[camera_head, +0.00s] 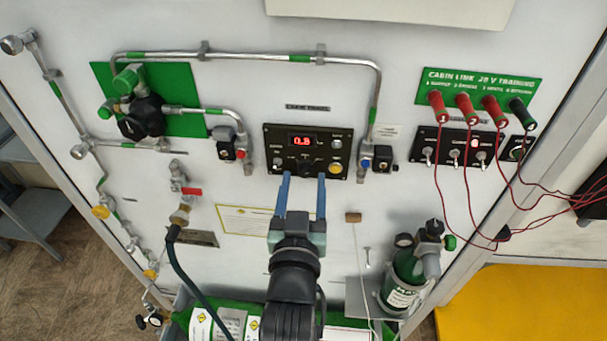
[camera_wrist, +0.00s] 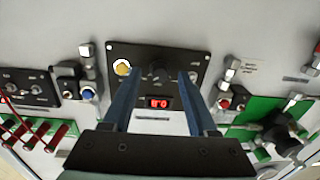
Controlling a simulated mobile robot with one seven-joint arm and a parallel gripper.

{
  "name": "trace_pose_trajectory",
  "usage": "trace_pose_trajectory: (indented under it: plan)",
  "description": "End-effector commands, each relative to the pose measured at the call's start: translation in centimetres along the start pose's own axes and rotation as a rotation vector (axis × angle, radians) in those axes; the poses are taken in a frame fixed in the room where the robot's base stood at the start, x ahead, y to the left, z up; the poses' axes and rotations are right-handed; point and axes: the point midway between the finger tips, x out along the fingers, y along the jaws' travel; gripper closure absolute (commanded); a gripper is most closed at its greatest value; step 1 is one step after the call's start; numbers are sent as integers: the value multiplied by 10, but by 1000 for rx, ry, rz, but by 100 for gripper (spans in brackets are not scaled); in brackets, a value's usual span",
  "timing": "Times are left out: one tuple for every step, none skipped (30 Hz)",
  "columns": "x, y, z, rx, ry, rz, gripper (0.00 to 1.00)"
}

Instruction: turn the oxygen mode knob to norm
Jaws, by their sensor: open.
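The black control panel (camera_head: 305,151) on the white wall has a red lit display (camera_head: 303,140). The dark mode knob (camera_head: 306,167) is below the display, and its setting is too small to read. In the wrist view, which is upside down, the knob (camera_wrist: 157,70) shows between the fingertips, with the display (camera_wrist: 159,102) nearer the gripper body. My gripper (camera_head: 304,176) is open, its two blue fingers pointing at the panel on either side of the knob. In the wrist view my gripper (camera_wrist: 161,77) holds nothing. I cannot tell whether the fingertips touch the panel.
A yellow button (camera_head: 335,169) is right of the knob, close to one finger. Valves with a red cap (camera_head: 240,155) and a blue cap (camera_head: 366,163) flank the panel. A switch panel (camera_head: 458,146) with red cables is at the right. A green cylinder (camera_head: 405,270) stands lower right.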

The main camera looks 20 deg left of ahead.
Motion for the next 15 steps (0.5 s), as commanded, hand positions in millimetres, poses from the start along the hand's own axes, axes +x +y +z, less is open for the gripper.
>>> trace_pose_trajectory:
  plan:
    - [4,0,-1,0,1,-1,41]
    - [6,0,-1,0,0,-1,41]
    - [8,0,-1,0,0,-1,41]
    - [9,0,-1,0,0,-1,41]
    - [10,0,-1,0,0,-1,41]
    - [10,0,0,0,0,-1,41]
    - [10,0,0,0,0,-1,41]
    - [11,0,0,0,0,-1,41]
    - [11,0,0,0,0,-1,41]
    - [11,0,0,0,0,-1,41]
    - [10,0,0,0,0,-1,41]
    - [10,0,0,0,0,-1,41]
    - [10,0,0,0,0,-1,41]
    - [10,0,0,0,0,-1,45]
    - [10,0,0,0,0,-1,52]
